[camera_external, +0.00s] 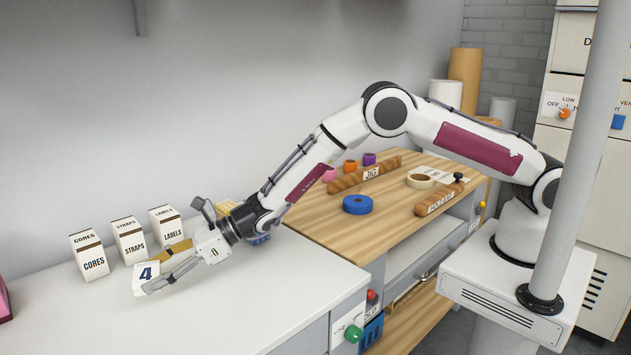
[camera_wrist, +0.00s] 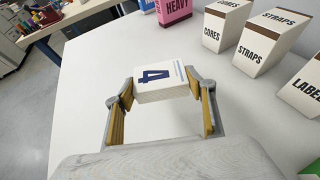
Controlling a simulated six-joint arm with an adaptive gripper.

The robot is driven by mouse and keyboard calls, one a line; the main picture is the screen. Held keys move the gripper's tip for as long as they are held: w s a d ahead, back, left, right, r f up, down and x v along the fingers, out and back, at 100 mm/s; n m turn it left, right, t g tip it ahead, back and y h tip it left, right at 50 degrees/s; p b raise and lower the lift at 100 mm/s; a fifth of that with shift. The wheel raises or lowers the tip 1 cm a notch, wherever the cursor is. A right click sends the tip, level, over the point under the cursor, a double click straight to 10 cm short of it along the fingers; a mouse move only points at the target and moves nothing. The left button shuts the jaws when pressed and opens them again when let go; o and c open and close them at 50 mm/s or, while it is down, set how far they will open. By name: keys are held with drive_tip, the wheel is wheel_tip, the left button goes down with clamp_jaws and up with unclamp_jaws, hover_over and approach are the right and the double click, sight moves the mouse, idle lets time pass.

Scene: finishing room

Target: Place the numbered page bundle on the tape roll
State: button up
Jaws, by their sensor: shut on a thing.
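The numbered page bundle (camera_external: 146,276) is a white block with a dark blue 4, on or just above the white counter at left. My gripper (camera_external: 158,270) is shut on it; in the wrist view the bundle (camera_wrist: 160,84) sits between the two fingertips (camera_wrist: 161,91). Whether it touches the counter is hard to tell.
Boxes marked CORES (camera_external: 90,256), STRAPS (camera_external: 129,241) and LABELS (camera_external: 167,225) stand behind the bundle. A pink HEAVY box (camera_wrist: 174,9) is beyond. The front counter (camera_external: 240,310) is clear.

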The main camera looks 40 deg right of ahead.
sight(164, 300)
drive_tip(key=shift+f, duration=0.65)
drive_tip(key=shift+f, duration=1.9)
drive_tip(key=shift+f, duration=0.1)
drive_tip(key=o, duration=1.2)
drive_tip(key=shift+o, duration=0.2)
drive_tip(key=shift+v, duration=6)
